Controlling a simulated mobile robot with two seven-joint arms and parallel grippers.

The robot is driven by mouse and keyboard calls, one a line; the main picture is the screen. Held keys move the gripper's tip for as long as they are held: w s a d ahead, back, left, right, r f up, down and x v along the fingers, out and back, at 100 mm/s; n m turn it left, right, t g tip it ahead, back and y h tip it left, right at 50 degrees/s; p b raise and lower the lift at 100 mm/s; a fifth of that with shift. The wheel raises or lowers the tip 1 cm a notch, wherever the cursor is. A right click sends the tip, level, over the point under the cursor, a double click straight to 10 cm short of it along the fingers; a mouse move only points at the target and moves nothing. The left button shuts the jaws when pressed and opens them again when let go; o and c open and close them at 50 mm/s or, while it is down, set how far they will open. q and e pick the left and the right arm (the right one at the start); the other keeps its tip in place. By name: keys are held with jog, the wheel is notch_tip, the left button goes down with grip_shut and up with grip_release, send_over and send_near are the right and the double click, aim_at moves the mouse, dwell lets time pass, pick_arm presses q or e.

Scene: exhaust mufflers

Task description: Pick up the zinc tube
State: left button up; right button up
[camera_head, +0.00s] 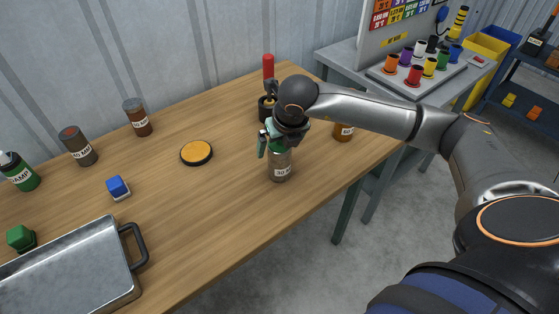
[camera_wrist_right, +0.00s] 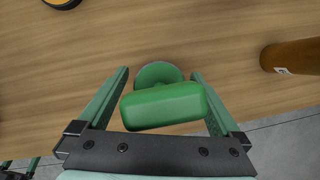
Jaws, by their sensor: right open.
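A grey tube (camera_head: 280,168) with a white label starting "30" stands upright near the table's front edge; I take it for the zinc tube. My right gripper (camera_head: 278,146) is directly above it, fingers down around its upper part. In the right wrist view the open fingers (camera_wrist_right: 160,74) have a green rounded block (camera_wrist_right: 164,105) between them, with a gap on each side. Whether block and disc belong to the tube I cannot tell.
On the wooden table (camera_head: 225,215), a brown bottle (camera_head: 344,132) stands right of the gripper and a dark holder (camera_head: 266,108) with a red-topped item (camera_head: 268,66) behind it. An orange disc (camera_head: 196,153), a blue block (camera_head: 118,187) and a metal tray (camera_head: 75,265) lie left.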

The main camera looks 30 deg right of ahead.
grip_shut()
dwell(0.7)
jog(key=shift+r, duration=0.1)
